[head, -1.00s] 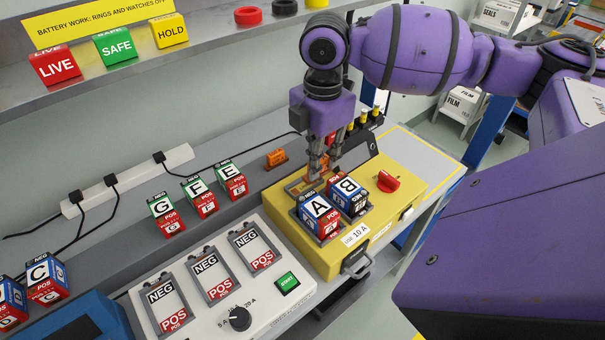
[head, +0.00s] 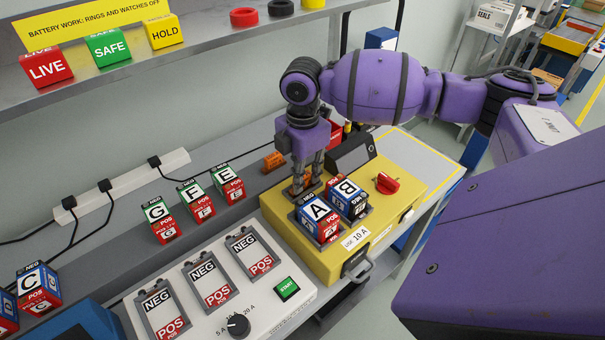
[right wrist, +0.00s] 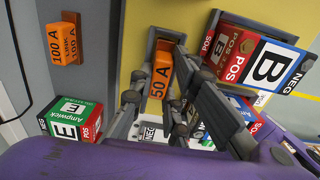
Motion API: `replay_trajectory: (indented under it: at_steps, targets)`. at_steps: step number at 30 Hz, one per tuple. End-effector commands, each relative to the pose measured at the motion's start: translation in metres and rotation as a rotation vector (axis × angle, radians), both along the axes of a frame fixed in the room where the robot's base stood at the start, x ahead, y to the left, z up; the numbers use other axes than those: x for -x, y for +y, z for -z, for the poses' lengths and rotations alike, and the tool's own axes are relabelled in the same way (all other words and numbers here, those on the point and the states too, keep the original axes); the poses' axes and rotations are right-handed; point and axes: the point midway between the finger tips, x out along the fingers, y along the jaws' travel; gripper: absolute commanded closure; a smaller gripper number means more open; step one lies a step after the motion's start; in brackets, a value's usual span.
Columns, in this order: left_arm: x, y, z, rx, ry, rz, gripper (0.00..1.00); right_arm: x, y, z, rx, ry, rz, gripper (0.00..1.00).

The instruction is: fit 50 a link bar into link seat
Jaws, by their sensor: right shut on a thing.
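The 50 A link bar (right wrist: 161,68) is orange with dark lettering. It shows in the right wrist view with a dark grey frame, seemingly the link seat (right wrist: 151,42), around its far end. I cannot tell if it is fully down in the seat. My right gripper (head: 306,187) points down over the rear left part of the yellow unit (head: 408,193). It is shut on the bar, and its fingers hide the near end. In the head view only a little orange (head: 309,181) shows at the fingers. My left gripper is not in view.
Batteries A (head: 318,218) and B (head: 347,197) stand in the yellow unit close beside the fingers. A 100 A link bar (head: 274,161) sits on the grey bench behind. Batteries G, F and E (head: 228,182) stand to the left. A red knob (head: 387,183) is to the right.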

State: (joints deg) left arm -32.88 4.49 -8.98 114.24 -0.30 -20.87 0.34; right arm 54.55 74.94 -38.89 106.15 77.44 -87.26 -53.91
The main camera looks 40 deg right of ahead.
Motion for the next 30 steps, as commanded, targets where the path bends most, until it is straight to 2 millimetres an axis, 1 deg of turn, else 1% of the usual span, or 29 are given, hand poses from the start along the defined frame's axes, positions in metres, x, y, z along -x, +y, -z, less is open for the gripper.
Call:
replay_trajectory:
  at_steps: [5, 6, 9, 20, 23, 26, 30]
  targets:
    - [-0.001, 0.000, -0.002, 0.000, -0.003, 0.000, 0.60, 0.000, 0.000, 0.003, -0.001, 0.000, 0.000, 1.00]
    - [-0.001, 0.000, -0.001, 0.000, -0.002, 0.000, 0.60, 0.000, 0.000, 0.003, 0.000, 0.000, 0.000, 0.80]
    - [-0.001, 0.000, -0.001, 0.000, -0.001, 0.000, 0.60, 0.000, 0.000, 0.003, 0.000, 0.000, 0.000, 0.66]
    - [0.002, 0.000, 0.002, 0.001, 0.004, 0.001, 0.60, 0.000, 0.000, 0.000, 0.000, 0.000, 0.000, 0.66]
    - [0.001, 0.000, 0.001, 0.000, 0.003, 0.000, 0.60, -0.001, 0.000, -0.011, 0.000, -0.002, 0.001, 0.66]
    - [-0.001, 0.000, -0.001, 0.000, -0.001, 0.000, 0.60, -0.001, 0.000, -0.030, 0.001, -0.005, 0.000, 0.66]
    - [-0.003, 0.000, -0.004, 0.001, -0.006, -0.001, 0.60, -0.001, 0.000, -0.062, 0.001, -0.004, 0.000, 0.66]
